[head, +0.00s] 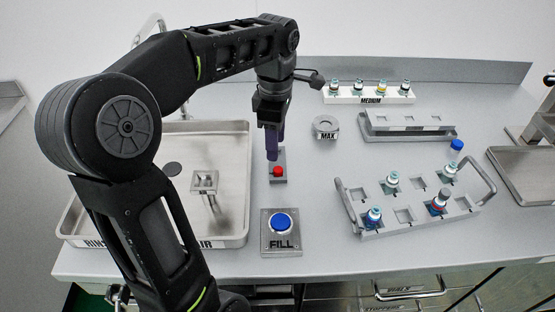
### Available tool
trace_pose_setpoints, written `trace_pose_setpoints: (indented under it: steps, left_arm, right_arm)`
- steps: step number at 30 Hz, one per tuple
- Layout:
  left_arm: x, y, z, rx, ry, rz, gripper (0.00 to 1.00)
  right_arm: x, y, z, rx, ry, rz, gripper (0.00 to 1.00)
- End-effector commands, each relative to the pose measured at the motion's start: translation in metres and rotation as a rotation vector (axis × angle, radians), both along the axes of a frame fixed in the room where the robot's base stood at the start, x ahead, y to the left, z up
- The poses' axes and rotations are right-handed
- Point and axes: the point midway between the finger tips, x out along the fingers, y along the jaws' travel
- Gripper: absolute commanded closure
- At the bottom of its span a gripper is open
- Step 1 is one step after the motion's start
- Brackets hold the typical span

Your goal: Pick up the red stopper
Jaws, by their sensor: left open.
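A small red piece (278,171), which looks like the red stopper, sits on a grey block (279,152) behind the FILL button. My left gripper (272,156) points down just above and behind it, with dark purple fingers. It is open, and nothing shows between its fingers. The fingers overlap each other in this view, and I cannot tell whether they touch the red piece. My right gripper is not in view.
A blue FILL button (281,223) stands in front. A steel sink tray (235,222) lies left. A handled rack (405,214) with several vials stands right. Behind are a MAX ring (325,124), an empty rack (412,121) and a MEDIUM vial holder (370,98).

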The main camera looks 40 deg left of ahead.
Motion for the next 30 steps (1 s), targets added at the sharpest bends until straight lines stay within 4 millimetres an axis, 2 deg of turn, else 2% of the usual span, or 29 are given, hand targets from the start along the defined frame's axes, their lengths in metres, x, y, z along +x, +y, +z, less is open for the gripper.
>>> trace_pose_setpoints:
  steps: [7,15,25,30]
  left_arm:
    - [0.0,0.0,-0.002,0.0,0.0,0.0,0.53]
    - [0.0,0.0,-0.025,0.0,0.001,0.0,0.53]
    - [0.0,0.0,-0.028,0.0,0.0,0.0,0.53]
    - [0.001,-0.002,-0.046,0.0,0.005,0.0,0.53]
  right_arm:
    - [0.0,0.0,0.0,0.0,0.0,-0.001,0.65]
    - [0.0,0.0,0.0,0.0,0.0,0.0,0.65]
    - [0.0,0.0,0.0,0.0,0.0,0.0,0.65]
    - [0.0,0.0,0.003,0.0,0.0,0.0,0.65]
